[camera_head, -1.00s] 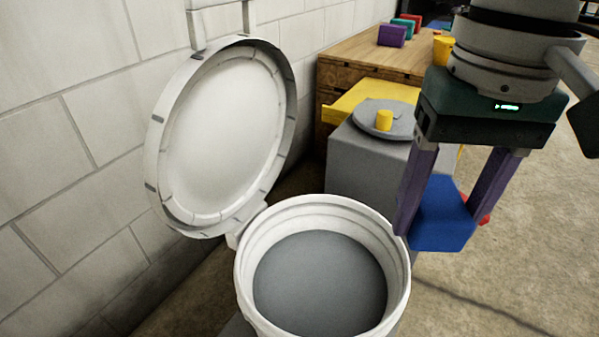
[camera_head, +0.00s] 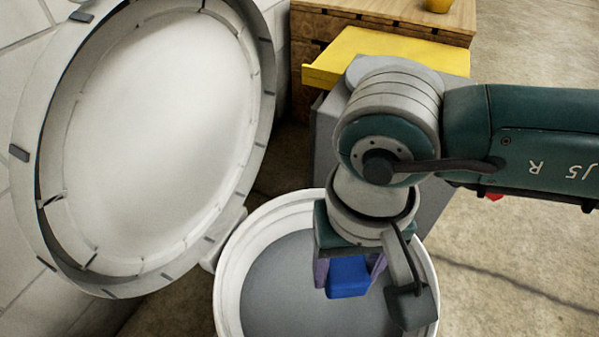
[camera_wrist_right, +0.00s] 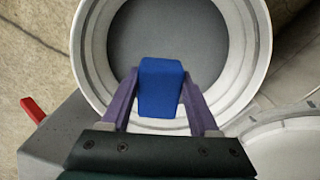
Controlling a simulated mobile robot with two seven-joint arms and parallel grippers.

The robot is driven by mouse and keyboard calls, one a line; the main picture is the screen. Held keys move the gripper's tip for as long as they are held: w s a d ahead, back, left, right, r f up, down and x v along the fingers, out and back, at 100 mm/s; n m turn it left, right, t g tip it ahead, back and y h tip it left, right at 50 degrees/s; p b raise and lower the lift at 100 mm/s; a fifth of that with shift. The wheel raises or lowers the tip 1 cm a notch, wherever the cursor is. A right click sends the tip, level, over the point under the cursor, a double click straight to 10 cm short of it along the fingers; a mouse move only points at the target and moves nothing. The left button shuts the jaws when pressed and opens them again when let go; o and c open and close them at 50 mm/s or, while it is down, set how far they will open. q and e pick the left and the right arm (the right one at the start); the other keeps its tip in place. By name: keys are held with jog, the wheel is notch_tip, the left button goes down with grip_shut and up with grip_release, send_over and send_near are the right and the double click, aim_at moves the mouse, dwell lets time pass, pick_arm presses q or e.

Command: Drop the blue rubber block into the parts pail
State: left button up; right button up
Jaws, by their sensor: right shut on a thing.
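The blue rubber block (camera_head: 348,277) is between the purple fingers of my right gripper (camera_head: 348,272), which is shut on it. The block also shows in the right wrist view (camera_wrist_right: 160,87), between the right gripper's fingertips (camera_wrist_right: 160,95). The parts pail (camera_head: 228,262) is white and round with a grey inside floor, and it stands open. In both views the block and fingers overlap the pail's opening; how high they are above its floor I cannot tell. The pail's round white lid (camera_head: 160,130) is tilted up on its hinge, beside the wall. My left gripper is not in view.
A grey box (camera_head: 325,140) stands behind the pail, partly hidden by my right arm. Behind it are a yellow panel (camera_head: 375,48) and a wooden bench (camera_head: 400,18) with a yellow item (camera_head: 437,5). Concrete floor on the right is clear.

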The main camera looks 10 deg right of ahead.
notch_tip(320, 180, down, 2)
jog(key=shift+f+b, duration=0.1)
jog(key=shift+b, duration=0.35)
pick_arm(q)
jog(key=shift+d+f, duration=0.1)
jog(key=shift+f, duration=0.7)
pick_arm(e)
jog(key=o, duration=1.4)
jog(key=shift+w, duration=0.1)
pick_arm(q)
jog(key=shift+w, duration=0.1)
pick_arm(e)
notch_tip(320, 180, up, 10)
jog(key=p, duration=0.3)
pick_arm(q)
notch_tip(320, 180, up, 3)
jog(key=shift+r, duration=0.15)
